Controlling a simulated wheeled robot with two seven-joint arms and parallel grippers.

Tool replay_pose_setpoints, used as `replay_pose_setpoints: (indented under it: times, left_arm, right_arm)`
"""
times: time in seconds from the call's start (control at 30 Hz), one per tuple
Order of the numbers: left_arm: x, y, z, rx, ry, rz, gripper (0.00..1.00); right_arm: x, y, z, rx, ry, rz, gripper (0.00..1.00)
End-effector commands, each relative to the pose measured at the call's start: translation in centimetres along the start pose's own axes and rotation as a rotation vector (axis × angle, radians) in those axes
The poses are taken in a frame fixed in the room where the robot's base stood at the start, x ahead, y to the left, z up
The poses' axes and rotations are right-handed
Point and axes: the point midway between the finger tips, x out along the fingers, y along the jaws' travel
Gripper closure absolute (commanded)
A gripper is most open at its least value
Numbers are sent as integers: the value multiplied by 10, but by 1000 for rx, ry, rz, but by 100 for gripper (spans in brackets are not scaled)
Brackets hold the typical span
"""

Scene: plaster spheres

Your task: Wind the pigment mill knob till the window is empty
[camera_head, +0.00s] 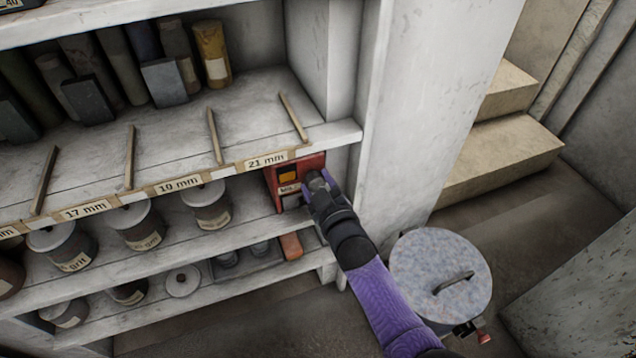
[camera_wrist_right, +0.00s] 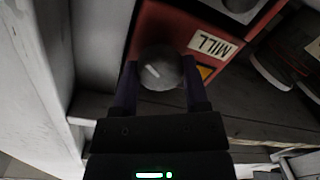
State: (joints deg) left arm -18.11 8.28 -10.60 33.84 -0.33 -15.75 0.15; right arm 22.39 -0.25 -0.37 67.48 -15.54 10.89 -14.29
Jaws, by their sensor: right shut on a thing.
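The pigment mill (camera_head: 306,163) is a red box on the middle shelf, under the 21 mm label. Its small window (camera_head: 287,174) shows orange-yellow. In the right wrist view the mill (camera_wrist_right: 160,28) carries a MILL label (camera_wrist_right: 212,45), and part of the orange window (camera_wrist_right: 206,73) shows beside a finger. My right gripper (camera_head: 319,184) reaches the mill's front from the lower right. Its fingers (camera_wrist_right: 160,88) are shut on the round grey knob (camera_wrist_right: 161,66), one on each side. The knob has a pale line on its face. My left gripper is out of view.
Labelled jars (camera_head: 140,226) stand left of the mill on the same shelf. A white upright (camera_head: 400,110) rises close to its right. A round speckled lid with a handle (camera_head: 437,268) is at lower right. Pale steps (camera_head: 505,150) lie beyond.

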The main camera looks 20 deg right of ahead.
Motion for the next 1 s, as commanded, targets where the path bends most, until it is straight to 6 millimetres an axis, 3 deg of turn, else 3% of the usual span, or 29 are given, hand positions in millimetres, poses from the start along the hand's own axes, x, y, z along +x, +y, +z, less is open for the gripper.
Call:
replay_pose_setpoints:
  times: [0.53, 0.57, 0.7, 1.0]
  left_arm:
    - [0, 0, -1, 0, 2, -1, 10]
    - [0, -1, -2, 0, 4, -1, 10]
    - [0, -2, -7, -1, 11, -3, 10]
    - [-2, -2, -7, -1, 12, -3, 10]
  right_arm:
    - [0, -1, 1, 22, -2, -3, 100]
    - [0, -1, 1, 22, -3, -3, 38]
    - [0, -1, 1, 22, -1, -2, 8]
    - [-2, 0, 0, 22, 0, -1, 7]
